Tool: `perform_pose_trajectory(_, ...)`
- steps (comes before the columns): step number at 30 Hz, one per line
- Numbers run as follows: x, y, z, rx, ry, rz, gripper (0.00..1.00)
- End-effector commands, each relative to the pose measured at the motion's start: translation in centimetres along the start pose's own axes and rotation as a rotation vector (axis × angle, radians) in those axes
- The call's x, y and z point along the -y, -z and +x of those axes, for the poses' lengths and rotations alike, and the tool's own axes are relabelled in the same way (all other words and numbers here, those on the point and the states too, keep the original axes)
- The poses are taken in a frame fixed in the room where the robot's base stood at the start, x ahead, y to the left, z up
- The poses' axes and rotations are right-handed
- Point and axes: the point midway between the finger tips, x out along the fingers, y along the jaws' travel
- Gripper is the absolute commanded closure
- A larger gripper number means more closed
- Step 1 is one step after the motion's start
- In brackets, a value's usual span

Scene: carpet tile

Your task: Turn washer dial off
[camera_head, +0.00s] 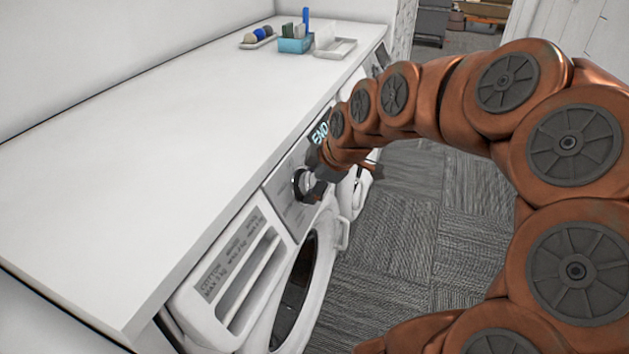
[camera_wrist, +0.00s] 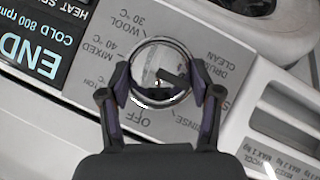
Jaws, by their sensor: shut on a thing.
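The washer dial (camera_wrist: 160,73) is a round, shiny silver knob on the grey control panel. My gripper (camera_wrist: 161,88) has one finger on each side of the dial and is shut on it. In the wrist view, printed OFF and RINSE labels lie below the dial, DRUM CLEAN to its right, and MIXED and WOOL to its upper left. A short dark mark shows on the dial's face, right of centre; I cannot tell if it is the pointer. In the head view the dial (camera_head: 302,184) is partly hidden by my gripper (camera_head: 318,182).
The display (camera_head: 320,133) reads END. The detergent drawer (camera_head: 235,275) and the round washer door (camera_head: 300,280) are close to the dial. The white countertop (camera_head: 170,160) overhangs the panel. A blue box (camera_head: 295,45) and trays stand at its far end. The carpet floor (camera_head: 400,240) is clear.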

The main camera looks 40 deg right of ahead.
Motion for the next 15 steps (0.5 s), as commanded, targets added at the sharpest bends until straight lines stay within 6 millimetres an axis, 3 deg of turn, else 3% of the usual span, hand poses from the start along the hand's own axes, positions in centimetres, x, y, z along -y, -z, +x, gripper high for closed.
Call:
perform_pose_trajectory(3,-0.06,0.02,-0.03,-0.001,-0.002,0.000,0.72)
perform_pose_trajectory(15,-0.25,0.02,0.00,-0.006,0.049,0.072,0.72)
